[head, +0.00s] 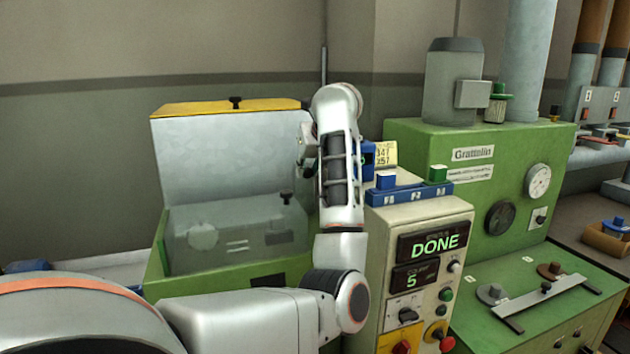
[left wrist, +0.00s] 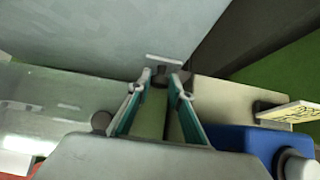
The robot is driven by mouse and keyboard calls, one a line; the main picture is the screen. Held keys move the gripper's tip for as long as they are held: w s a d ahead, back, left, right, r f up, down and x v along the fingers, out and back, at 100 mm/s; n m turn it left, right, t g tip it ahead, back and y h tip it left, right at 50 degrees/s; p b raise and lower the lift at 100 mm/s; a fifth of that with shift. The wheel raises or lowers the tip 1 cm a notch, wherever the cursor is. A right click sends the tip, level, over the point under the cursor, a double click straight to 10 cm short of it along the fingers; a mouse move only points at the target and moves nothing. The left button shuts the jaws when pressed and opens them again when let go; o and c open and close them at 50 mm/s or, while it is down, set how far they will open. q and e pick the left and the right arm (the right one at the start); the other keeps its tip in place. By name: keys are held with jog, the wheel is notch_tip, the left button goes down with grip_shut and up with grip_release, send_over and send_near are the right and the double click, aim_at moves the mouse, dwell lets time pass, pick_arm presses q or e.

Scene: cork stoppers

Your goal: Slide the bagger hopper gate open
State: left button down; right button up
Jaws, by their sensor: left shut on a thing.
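My left gripper (head: 303,156) is beside the pale grey upright panel (head: 225,145) of the green machine in the head view, mostly hidden by my own wrist. In the left wrist view the two teal-lined fingers (left wrist: 160,82) close in on a small dark grey handle (left wrist: 160,71) in front of the grey panel. The gripper is shut on this handle; whether it belongs to the hopper gate I cannot tell. Below the panel is a clear cover (head: 235,237) with a dark knob (head: 286,197). My right gripper is not in view.
A cream control box (head: 420,225) stands close to the right of my arm, with a display reading DONE and 5. A blue tray (head: 408,194) and a yellow note (head: 385,154) are on top. A larger green machine (head: 540,255) stands further right.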

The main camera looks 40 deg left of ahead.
pick_arm(q)
jog(key=shift+a+r, duration=0.1)
jog(key=shift+r, duration=0.75)
jog(key=c, duration=1.9)
grip_release()
jog(key=shift+o, duration=0.3)
jog(key=shift+f, duration=0.1)
notch_tip(320, 180, up, 10)
